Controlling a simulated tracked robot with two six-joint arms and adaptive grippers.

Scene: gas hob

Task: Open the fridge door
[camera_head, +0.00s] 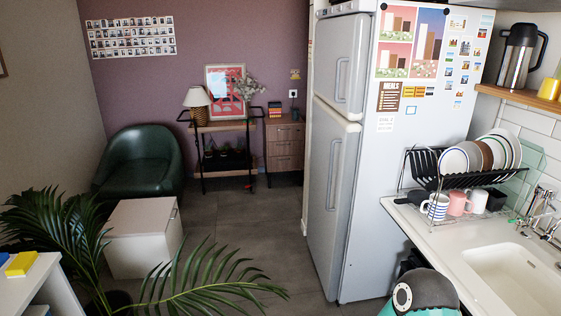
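The white fridge (400,170) stands right of centre, with its side facing me and its front facing left. Its upper door (335,60) and tall lower door (325,215) both look shut.
A counter with a sink (515,278) and a dish rack (465,178) stands right of the fridge. A palm plant (190,285) spreads over the lower left. A white box (145,237) and a green armchair (140,165) stand behind it. Floor (255,232) left of the fridge is clear.

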